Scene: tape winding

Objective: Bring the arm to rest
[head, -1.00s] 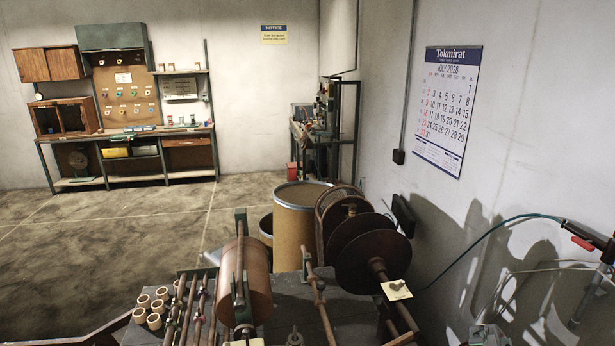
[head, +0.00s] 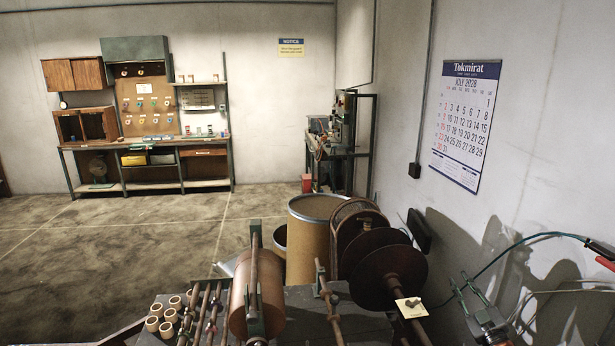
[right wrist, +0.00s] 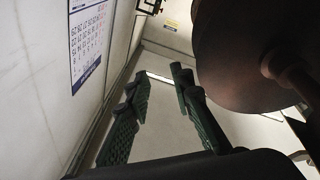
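My right gripper (head: 460,280) shows at the lower right of the head view, in front of the white wall and right of the dark round discs. Its two green fingers point up and stand apart. In the right wrist view the fingers (right wrist: 160,78) are also apart, with nothing between them. A dark disc (right wrist: 250,50) is close on their right in that view, with no contact visible. My left gripper is in neither view.
A winding bench holds a brown roll (head: 257,295), dark discs (head: 393,280) and several tan cores (head: 165,312). A drum (head: 312,240) stands behind. A teal hose (head: 520,240) runs near the right wall, which bears a calendar (head: 465,125). Open floor (head: 120,240) lies left.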

